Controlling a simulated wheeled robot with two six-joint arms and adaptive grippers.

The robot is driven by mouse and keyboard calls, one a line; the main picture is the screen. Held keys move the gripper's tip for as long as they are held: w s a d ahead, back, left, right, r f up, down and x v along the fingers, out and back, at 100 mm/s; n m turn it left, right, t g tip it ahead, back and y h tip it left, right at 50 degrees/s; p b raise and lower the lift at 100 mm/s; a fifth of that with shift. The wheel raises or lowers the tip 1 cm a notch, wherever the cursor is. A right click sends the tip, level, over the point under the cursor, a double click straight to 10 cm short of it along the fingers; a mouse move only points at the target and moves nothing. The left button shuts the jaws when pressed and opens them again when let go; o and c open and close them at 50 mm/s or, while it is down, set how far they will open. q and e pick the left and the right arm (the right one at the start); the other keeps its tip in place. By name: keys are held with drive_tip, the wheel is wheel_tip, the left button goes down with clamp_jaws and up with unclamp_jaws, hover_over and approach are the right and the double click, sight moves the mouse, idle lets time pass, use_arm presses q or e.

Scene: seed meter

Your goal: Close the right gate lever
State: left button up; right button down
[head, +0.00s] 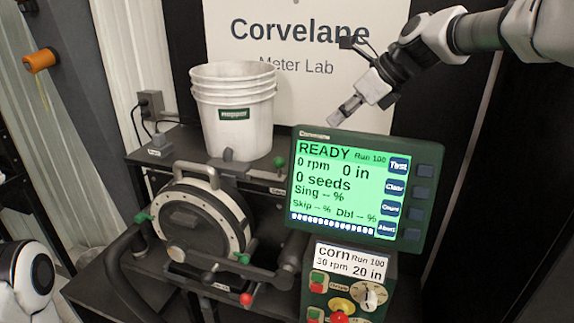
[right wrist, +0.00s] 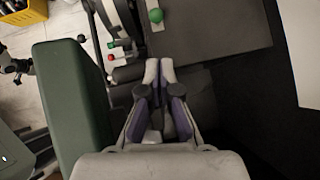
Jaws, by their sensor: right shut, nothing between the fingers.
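A green-knobbed lever (head: 280,162) sits on the rail right of the white hopper bucket; I cannot tell for sure that it is the right gate lever. Another green knob (head: 142,217) is left of the round meter (head: 200,222), and a third (head: 243,258) is at its lower right. A red knob (head: 246,299) is below that. My right gripper (head: 340,115) is shut and empty, above the console's top edge and apart from the levers. In the right wrist view, its fingers (right wrist: 152,75) are together, with a green knob (right wrist: 155,15) and a red knob (right wrist: 110,57) beyond them. My left gripper is out of view.
The stacked white hopper bucket (head: 233,115) stands behind the meter. The console screen (head: 345,190) reads READY and stands right of the meter, above a control box (head: 345,285). A Corvelane sign (head: 285,50) is behind. The console's green housing (right wrist: 75,110) is beside my right gripper.

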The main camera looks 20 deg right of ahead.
drive_tip(key=w+a+f, duration=0.1)
drive_tip(key=f, duration=0.2)
drive_tip(key=w+a+f+b, duration=0.1)
drive_tip(key=f, duration=0.2)
drive_tip(key=a+f+b, duration=0.1)
drive_tip(key=a+f, duration=0.1)
drive_tip(key=f, duration=0.2)
drive_tip(key=shift+w+a+f, duration=0.1)
drive_tip(key=shift+w, duration=0.3)
drive_tip(key=w+a, duration=0.1)
drive_tip(key=w+f+p, duration=0.1)
drive_tip(key=w+a, duration=0.1)
drive_tip(key=shift+w+a+f, duration=0.1)
drive_tip(key=shift+a+f, duration=0.15)
drive_tip(key=shift+a, duration=0.05)
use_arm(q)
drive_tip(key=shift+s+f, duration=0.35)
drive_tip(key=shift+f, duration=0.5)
use_arm(e)
drive_tip(key=shift+w+a, duration=0.1)
drive_tip(key=shift+a, duration=0.25)
drive_tip(key=shift+d+f, duration=0.1)
